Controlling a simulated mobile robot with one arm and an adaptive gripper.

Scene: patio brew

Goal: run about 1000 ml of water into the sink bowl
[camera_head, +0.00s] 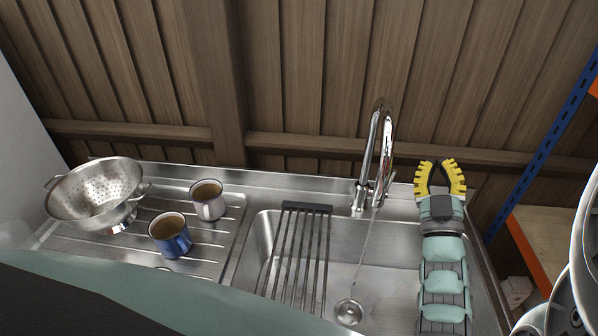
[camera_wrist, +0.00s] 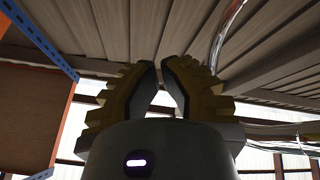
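The chrome tap (camera_head: 383,130) stands at the back of the sink, and its arched spout also shows at the top of the wrist view (camera_wrist: 222,45). A thin stream of water (camera_head: 363,255) falls from it into the steel sink bowl (camera_head: 390,290), towards the round drain (camera_head: 349,312). I cannot tell whether water stands in the bowl. The tap's slim lever (camera_head: 387,186) is on its right side. My gripper (camera_head: 439,164), with yellow ribbed fingers, is right of the tap and apart from it.
A dark slatted rack (camera_head: 302,245) spans the bowl's left part. On the drainboard (camera_head: 215,237) are a colander (camera_head: 97,190), a white mug (camera_head: 208,208) and a blue mug (camera_head: 176,243), both with brown contents. A wooden wall (camera_head: 300,80) rises behind. A blue-and-orange shelf frame (camera_head: 545,150) stands right.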

